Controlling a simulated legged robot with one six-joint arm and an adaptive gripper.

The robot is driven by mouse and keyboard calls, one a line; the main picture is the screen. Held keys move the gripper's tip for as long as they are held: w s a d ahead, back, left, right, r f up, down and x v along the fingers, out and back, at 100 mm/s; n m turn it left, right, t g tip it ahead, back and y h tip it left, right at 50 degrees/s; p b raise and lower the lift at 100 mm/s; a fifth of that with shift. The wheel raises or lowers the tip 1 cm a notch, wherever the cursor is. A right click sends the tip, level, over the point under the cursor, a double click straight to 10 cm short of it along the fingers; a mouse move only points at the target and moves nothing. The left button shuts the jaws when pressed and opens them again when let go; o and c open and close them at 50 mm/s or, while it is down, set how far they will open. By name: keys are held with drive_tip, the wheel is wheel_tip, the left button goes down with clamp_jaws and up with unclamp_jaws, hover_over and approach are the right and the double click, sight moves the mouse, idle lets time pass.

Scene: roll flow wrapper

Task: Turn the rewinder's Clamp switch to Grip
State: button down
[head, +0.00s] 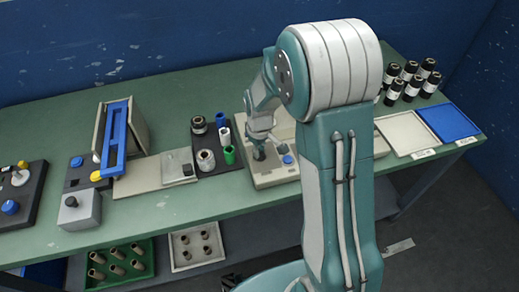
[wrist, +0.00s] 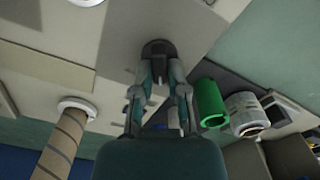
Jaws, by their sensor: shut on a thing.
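The rewinder (head: 273,180) is a beige-topped unit on the green bench, mostly behind my arm in the head view. My gripper (wrist: 159,70) points at its panel, and its two fingers are closed on a dark knob (wrist: 158,49), which appears to be the Clamp switch. In the head view the knob (head: 259,154) shows dark under my gripper (head: 259,143). Its label and pointer cannot be read, so I cannot tell which setting it is at.
A blue knob (head: 288,160) sits right beside the dark one. A dark tray with green (head: 229,154), white and blue rolls stands to the left. Black bottles (head: 411,76) and a blue tray (head: 449,122) are at the right. A brown-striped roller (wrist: 62,143) shows in the wrist view.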

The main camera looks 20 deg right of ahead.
drive_tip(key=shift+w+r+m, duration=0.1)
drive_tip(key=shift+w+m, duration=0.05)
drive_tip(key=shift+m, duration=0.25)
drive_tip(key=m, duration=0.4)
drive_tip(key=shift+w+d+m, duration=0.1)
drive_tip(key=shift+d+m, duration=0.05)
drive_tip(key=shift+m, duration=0.25)
drive_tip(key=m, duration=0.6)
drive_tip(key=shift+d, duration=0.15)
drive_tip(key=shift+m, duration=0.3)
drive_tip(key=c, duration=0.7)
unclamp_jaws()
drive_tip(key=shift+o, duration=0.2)
